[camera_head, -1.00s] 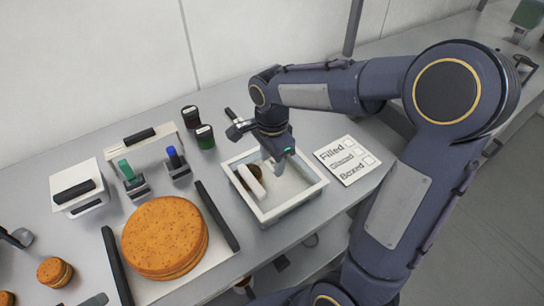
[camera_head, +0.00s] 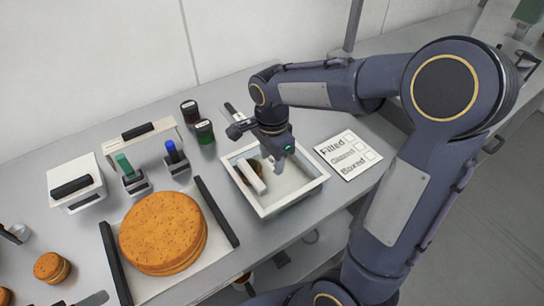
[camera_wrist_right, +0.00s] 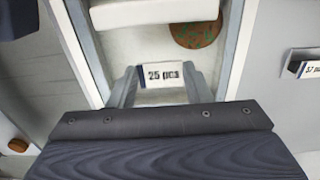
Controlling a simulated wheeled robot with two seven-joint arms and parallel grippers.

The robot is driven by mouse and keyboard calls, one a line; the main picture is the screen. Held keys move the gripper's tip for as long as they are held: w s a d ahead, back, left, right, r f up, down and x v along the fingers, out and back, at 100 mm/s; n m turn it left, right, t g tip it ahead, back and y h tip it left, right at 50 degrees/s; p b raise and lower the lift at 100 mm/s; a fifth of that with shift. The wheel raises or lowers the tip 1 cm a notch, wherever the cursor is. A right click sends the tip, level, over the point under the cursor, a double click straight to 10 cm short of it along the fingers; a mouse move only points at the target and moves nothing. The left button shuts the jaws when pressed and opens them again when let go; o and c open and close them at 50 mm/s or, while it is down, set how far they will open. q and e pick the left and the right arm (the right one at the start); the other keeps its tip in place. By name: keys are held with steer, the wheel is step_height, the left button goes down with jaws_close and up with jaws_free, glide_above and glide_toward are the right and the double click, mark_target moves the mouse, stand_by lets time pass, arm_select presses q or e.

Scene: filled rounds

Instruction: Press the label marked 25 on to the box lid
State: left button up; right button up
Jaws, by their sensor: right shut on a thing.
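The label marked 25 pcs (camera_wrist_right: 163,75) is a small white strip with a dark left edge. It sits between the fingertips of my right gripper (camera_wrist_right: 162,88), which is shut on it. In the head view my right gripper (camera_head: 277,163) is low over the white box (camera_head: 297,207). The label is too small to make out there. Through the box top I see a white bar (camera_head: 251,177) and a brown round; both also show in the right wrist view. Whether a clear lid covers the box, or the label touches it, I cannot tell. My left gripper is out of view.
A second label (camera_wrist_right: 308,69) sits in a holder right of the box in the wrist view. A checklist card (camera_head: 347,157) lies right of the box. Left stand a large round cake (camera_head: 163,232), stamps (camera_head: 132,175) and dark jars (camera_head: 204,133).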

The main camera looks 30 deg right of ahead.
steer(key=shift+f+b, duration=0.4)
steer(key=shift+f, duration=0.15)
stand_by(0.4)
steer(key=o, duration=1.2)
steer(key=shift+r, duration=0.1)
steer(key=shift+r+p, duration=2.95)
steer(key=shift+r, duration=0.55)
steer(key=shift+c, duration=0.2)
